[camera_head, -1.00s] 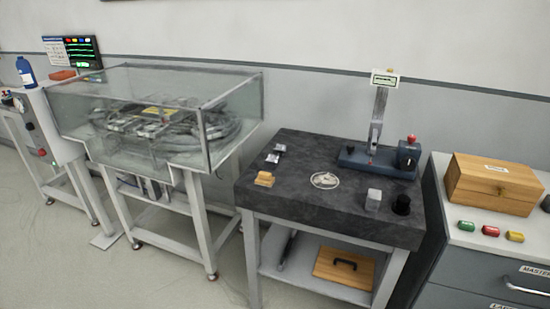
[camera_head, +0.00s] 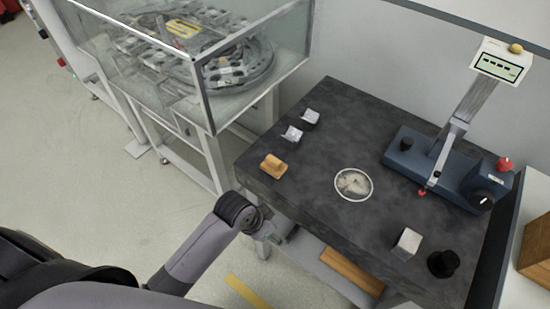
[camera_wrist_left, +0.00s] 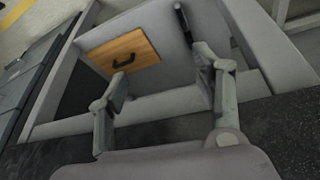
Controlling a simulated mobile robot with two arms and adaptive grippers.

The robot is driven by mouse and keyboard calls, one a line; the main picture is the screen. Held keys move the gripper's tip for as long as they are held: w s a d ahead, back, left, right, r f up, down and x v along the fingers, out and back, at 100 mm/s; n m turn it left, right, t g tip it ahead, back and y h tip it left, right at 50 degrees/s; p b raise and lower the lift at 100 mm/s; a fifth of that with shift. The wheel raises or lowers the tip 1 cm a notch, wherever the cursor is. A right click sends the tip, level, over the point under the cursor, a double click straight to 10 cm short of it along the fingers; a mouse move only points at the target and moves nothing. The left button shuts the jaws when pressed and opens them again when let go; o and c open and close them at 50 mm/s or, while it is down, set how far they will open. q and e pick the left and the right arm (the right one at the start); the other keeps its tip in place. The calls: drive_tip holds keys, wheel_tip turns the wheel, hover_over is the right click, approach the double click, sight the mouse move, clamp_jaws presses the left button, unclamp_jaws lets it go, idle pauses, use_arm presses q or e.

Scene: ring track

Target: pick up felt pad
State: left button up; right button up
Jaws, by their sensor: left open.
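A small tan block (camera_head: 273,166), which may be the felt pad, lies at the left front edge of the dark granite table (camera_head: 310,180). A pale round disc with a white rim (camera_head: 353,184) lies near the table's middle; I cannot tell for sure which one is the felt pad. My left gripper (camera_head: 284,236) is low in front of the table's front edge, apart from both. In the left wrist view the left gripper (camera_wrist_left: 163,88) is open and empty, facing the lower shelf. My right gripper is not in view.
Two small metal blocks (camera_head: 301,125), a blue stand with a tilted display (camera_head: 440,165), a silver cube (camera_head: 406,243) and a black knob (camera_head: 442,263) stand on the table. A glass case (camera_head: 205,60) is at the left. A wooden panel with a black handle (camera_wrist_left: 124,52) lies on the shelf.

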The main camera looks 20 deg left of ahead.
use_arm(q)
wheel_tip(320, 180, up, 13)
drive_tip(key=s+d+m+h+p, duration=0.1)
drive_tip(key=s+d+m, duration=0.1)
drive_tip(key=d+m, duration=0.1)
wheel_tip(320, 180, up, 18)
drive_tip(key=m+g+y, duration=0.3)
drive_tip(key=m+y, duration=0.1)
drive_tip(key=m, duration=0.9)
hover_over(274, 159)
drive_tip(key=f, duration=0.3)
drive_tip(key=f+p, duration=0.1)
drive_tip(key=f, duration=0.3)
drive_tip(key=f+p, duration=0.1)
drive_tip(key=f, duration=0.3)
drive_tip(key=shift+s+d, duration=0.15)
drive_tip(key=shift+d, duration=0.2)
drive_tip(key=f, duration=0.1)
drive_tip(key=f+p, duration=0.1)
drive_tip(key=f, duration=0.2)
drive_tip(key=shift+a+f+p, duration=0.3)
drive_tip(key=shift+a+f, duration=0.1)
drive_tip(key=shift+f, duration=0.45)
drive_tip(key=c, duration=1.2)
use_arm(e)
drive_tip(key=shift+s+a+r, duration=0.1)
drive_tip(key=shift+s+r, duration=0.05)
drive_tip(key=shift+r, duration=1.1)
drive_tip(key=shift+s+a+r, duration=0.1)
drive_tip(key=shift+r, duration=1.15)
